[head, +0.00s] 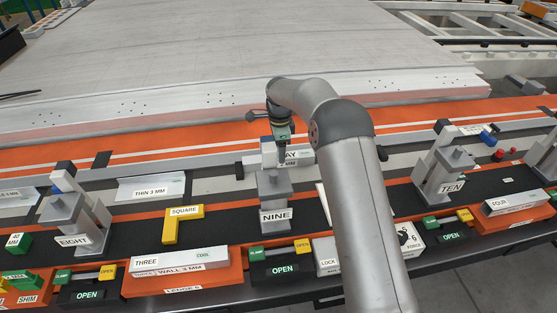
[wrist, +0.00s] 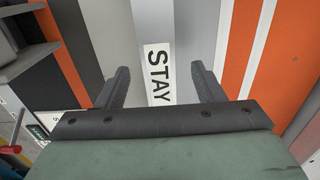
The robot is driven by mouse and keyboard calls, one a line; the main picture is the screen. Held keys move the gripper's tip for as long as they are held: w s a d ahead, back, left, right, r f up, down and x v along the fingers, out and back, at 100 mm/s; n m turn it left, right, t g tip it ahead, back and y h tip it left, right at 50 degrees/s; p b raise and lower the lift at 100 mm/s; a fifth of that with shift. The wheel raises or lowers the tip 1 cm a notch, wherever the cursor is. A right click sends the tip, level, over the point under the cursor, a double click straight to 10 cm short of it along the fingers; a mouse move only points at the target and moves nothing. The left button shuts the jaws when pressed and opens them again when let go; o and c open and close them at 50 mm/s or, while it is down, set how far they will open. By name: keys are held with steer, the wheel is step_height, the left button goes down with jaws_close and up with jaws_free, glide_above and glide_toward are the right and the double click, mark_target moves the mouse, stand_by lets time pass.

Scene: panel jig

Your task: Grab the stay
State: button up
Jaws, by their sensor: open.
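The stay (head: 301,156) is a pale grey piece with a white label, lying behind the stand marked NINE (head: 274,200) in the head view. My gripper partly covers its label there, leaving "AY" and "MM" readable. In the wrist view the stay (wrist: 158,75) shows its STAY label between my two fingers. My gripper (wrist: 160,78) is open, with one finger on each side of the label and nothing held. In the head view my gripper (head: 282,150) points down over the stay. I cannot tell how far the fingertips are above it.
Stands marked EIGHT (head: 73,225) and TEN (head: 445,175) flank NINE along the dark rail. A yellow SQUARE (head: 182,214) and a THIN 3 MM piece (head: 150,190) lie to the left. A large pale panel (head: 200,50) fills the back.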

steer(key=shift+s+a+f, duration=0.1)
steer(key=shift+a+f, duration=0.05)
steer(key=shift+f, duration=1.4)
steer(key=c, duration=1.2)
